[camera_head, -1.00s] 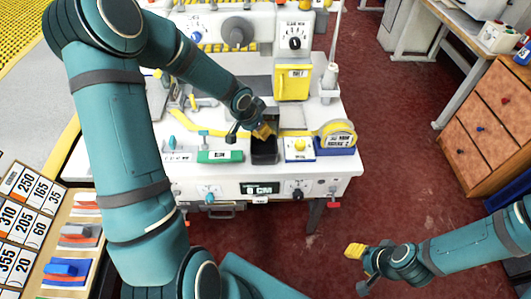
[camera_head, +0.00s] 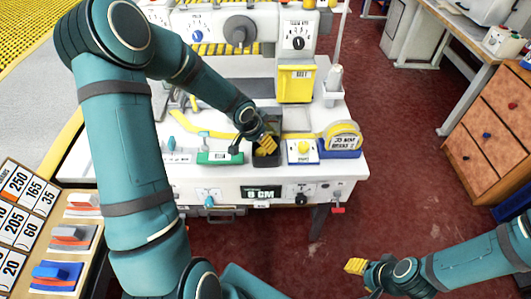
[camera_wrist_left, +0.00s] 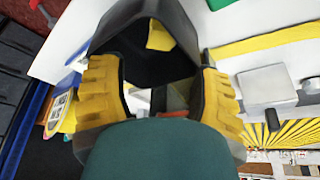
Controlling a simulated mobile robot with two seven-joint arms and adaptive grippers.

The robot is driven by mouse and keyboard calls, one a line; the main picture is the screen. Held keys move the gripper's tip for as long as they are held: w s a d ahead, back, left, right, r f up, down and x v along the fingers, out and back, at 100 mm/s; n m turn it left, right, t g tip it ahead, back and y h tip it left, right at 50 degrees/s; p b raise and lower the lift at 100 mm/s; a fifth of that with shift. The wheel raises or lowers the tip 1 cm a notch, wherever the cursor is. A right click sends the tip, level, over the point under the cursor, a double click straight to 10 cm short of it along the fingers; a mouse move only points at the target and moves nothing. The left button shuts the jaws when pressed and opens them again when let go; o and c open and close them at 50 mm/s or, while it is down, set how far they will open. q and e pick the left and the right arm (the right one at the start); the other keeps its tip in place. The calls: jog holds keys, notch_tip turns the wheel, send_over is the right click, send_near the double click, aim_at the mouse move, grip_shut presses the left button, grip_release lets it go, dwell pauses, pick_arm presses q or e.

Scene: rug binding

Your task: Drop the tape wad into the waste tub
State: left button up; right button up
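The waste tub (camera_head: 267,163) is a small dark, open-topped box at the front edge of the white machine table. A small yellow piece, which looks like the tape wad (camera_head: 262,152), shows inside it below my left gripper (camera_head: 267,143). In the left wrist view the yellow piece (camera_wrist_left: 160,35) lies against the dark inside of the tub (camera_wrist_left: 125,48). The yellow-padded fingers of my left gripper (camera_wrist_left: 160,95) are wide apart at the tub's mouth, with no wad between them. My right gripper (camera_head: 355,266) is over the floor at lower right, its opening unclear.
A green-based tool (camera_head: 220,157) stands left of the tub. A yellow-knobbed box (camera_head: 302,151) and a yellow tape measure (camera_head: 343,136) stand right of it. The red floor on the right is open.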

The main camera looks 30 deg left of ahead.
pick_arm(q)
jog(key=shift+r, duration=0.1)
jog(key=v, duration=1.1)
jog(key=shift+s+r, duration=0.3)
jog(key=shift+r, duration=0.05)
jog(key=s+d+f+n+g+h, duration=0.1)
jog(key=s+d+f+n+h, duration=0.15)
jog(key=d+f, duration=1.3)
jog(key=s+d+f+n+g, duration=0.1)
jog(key=s+d+f, duration=0.6)
jog(key=s, duration=0.4)
jog(key=shift+d+f+n+g, duration=0.3)
jog(key=shift+f+n, duration=0.05)
jog(key=shift+f, duration=0.3)
jog(key=shift+h, duration=0.25)
